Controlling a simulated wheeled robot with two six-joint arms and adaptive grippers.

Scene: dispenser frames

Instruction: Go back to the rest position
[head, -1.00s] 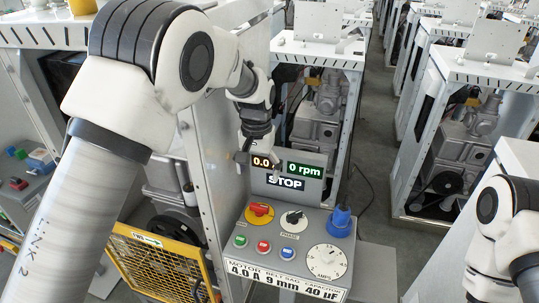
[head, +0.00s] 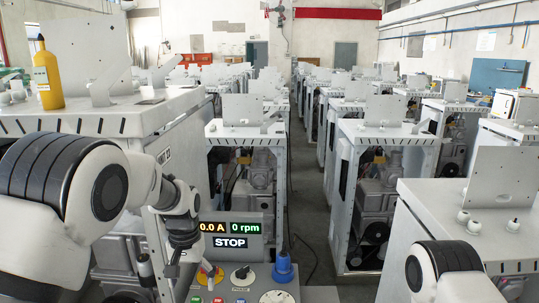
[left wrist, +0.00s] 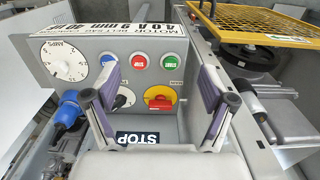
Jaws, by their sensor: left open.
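My left gripper (head: 188,270) hangs at the left side of the control panel in the head view. In the left wrist view its two fingers (left wrist: 158,80) are spread apart with nothing between the tips, in front of the panel. The panel carries a red switch on a yellow plate (left wrist: 160,98), a black knob (left wrist: 123,99), an amps dial (left wrist: 64,61) and green, red and blue buttons. The display (head: 231,236) reads 0.0 A, 0 rpm and STOP. Part of my right arm shows at lower right; its gripper is out of view.
A blue plug (head: 283,267) stands on the panel's right. A yellow bottle (head: 47,76) stands on the left cabinet (head: 100,122). Rows of dispenser frames (head: 385,132) run back along a clear aisle (head: 308,190). A yellow guard grille (left wrist: 265,22) is beside the panel.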

